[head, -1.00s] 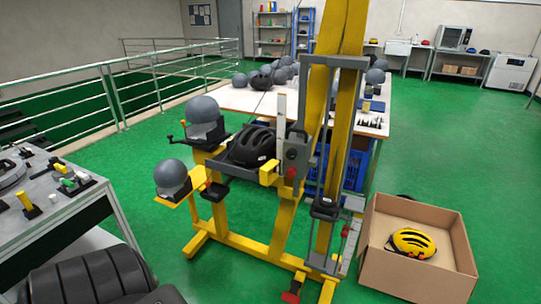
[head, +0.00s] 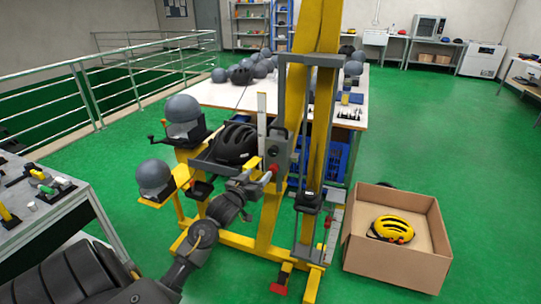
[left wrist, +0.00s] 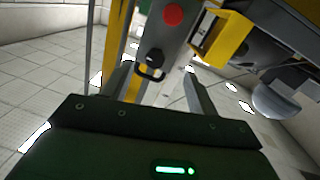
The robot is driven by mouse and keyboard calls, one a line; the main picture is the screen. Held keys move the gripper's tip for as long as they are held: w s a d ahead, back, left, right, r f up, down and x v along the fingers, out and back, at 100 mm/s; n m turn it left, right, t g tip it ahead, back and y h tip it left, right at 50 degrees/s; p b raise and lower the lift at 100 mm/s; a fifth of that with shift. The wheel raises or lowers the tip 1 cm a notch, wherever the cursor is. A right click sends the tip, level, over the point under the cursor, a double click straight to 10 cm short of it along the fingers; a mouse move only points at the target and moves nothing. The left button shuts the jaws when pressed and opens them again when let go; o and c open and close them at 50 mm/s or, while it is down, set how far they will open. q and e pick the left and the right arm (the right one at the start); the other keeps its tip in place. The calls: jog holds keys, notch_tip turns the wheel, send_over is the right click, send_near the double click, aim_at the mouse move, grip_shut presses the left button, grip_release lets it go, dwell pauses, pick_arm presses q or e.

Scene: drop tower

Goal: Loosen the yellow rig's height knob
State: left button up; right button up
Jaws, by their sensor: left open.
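The yellow rig (head: 272,215) stands in the middle of the head view, with a grey carriage box (head: 277,150) on its upright. A red round knob (head: 273,169) shows low on the box; it is also at the top of the left wrist view (left wrist: 173,15). A black loop-like part (left wrist: 150,66) on the same box lies between the fingers in the left wrist view. I cannot tell which is the height knob. My left gripper (head: 258,176) is open, close in front of the box; its fingers also show in the wrist view (left wrist: 156,80). Contact is unclear. My right gripper is out of view.
A black helmet (head: 233,144) sits on the rig beside the box, with grey headforms (head: 183,108) to its left. A cardboard box (head: 392,268) holding a yellow helmet (head: 390,229) stands right. A side table (head: 50,222) is at left. Floor at far right is clear.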

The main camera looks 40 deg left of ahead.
aim_at(271, 154)
pick_arm(q)
jog(key=x, duration=0.3)
jog(key=r+p+x, duration=0.1)
jog(key=x, duration=0.3)
jog(key=r+x, duration=0.1)
jog(key=x, duration=0.2)
jog(key=shift+w+a+r+p, duration=0.15)
jog(key=shift+w+r+p, duration=0.05)
jog(key=shift+w+p, duration=0.15)
jog(key=c, duration=1)
